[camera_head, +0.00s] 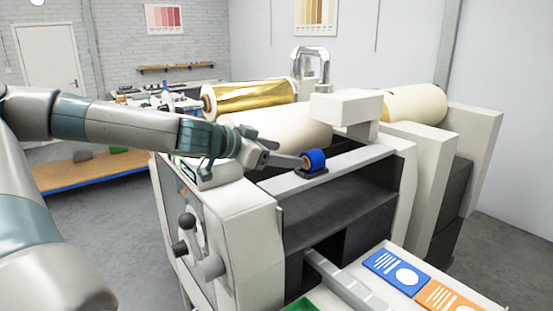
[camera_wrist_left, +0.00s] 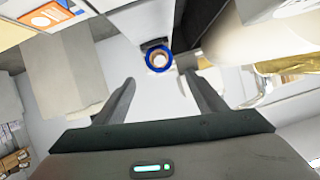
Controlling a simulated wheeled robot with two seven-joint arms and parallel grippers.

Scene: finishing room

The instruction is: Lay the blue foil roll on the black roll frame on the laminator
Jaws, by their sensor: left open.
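The blue foil roll (camera_head: 315,159) lies on the small black roll frame (camera_head: 313,172) on the white ledge of the laminator (camera_head: 240,235). My left gripper (camera_head: 298,161) is in front of the roll's near end in the head view. In the left wrist view my left gripper (camera_wrist_left: 157,90) has its fingers wide apart with nothing between them. The roll (camera_wrist_left: 158,60) shows there end-on as a blue ring just beyond the fingertips, with a dark part of the frame (camera_wrist_left: 154,44) beside it. My right gripper is in neither view.
A gold foil roll (camera_head: 250,97) and large cream rollers (camera_head: 280,130) sit behind the ledge. A white block (camera_head: 346,107) overhangs near the roll. Blue and orange cards (camera_head: 397,268) lie on the tray at lower right.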

